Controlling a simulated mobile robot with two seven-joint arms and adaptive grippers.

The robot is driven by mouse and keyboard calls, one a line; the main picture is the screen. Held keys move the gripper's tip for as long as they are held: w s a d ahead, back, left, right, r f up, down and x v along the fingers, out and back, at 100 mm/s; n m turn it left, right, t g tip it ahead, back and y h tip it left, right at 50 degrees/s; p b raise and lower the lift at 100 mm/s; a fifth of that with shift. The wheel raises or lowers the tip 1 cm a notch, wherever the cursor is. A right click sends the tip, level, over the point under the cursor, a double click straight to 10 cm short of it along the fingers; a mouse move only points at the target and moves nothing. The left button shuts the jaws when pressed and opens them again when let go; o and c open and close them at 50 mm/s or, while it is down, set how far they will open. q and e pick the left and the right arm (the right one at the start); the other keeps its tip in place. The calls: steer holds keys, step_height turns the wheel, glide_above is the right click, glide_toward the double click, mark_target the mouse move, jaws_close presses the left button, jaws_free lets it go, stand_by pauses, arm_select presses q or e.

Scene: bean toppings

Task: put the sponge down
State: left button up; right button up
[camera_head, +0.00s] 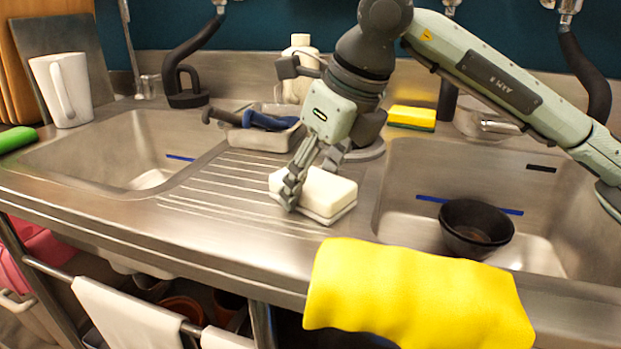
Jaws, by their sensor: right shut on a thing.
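A white sponge (327,191) with a thin greyish lower layer is low over the ridged drainboard (225,198), between the two basins. Its underside seems to touch the metal, but I cannot tell for sure. My right gripper (309,184) reaches down from above and is shut on the white sponge, with one finger on its near side. The far finger is partly hidden behind the sponge. My left gripper is not in view.
A yellow-green sponge (411,118) lies behind. A dark bowl (475,228) stands in the right basin; a yellow cloth (415,296) hangs over the front edge. A tray (262,138) with blue-handled tools and a white bottle (299,72) stand behind. A white mug (63,90) is far left.

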stand_by(0.3)
steer(key=o, duration=1.2)
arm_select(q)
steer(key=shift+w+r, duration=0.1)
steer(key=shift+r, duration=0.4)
arm_select(e)
steer(key=shift+o, duration=0.2)
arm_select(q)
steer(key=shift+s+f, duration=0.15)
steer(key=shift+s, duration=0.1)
arm_select(e)
steer(key=shift+r, duration=0.1)
steer(key=shift+v, duration=1.05)
steer(key=v, duration=0.8)
steer(key=shift+r+b, duration=0.25)
steer(key=shift+b, duration=0.1)
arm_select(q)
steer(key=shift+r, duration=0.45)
arm_select(e)
steer(key=shift+s+d+r, duration=0.2)
steer(key=shift+r, duration=0.45)
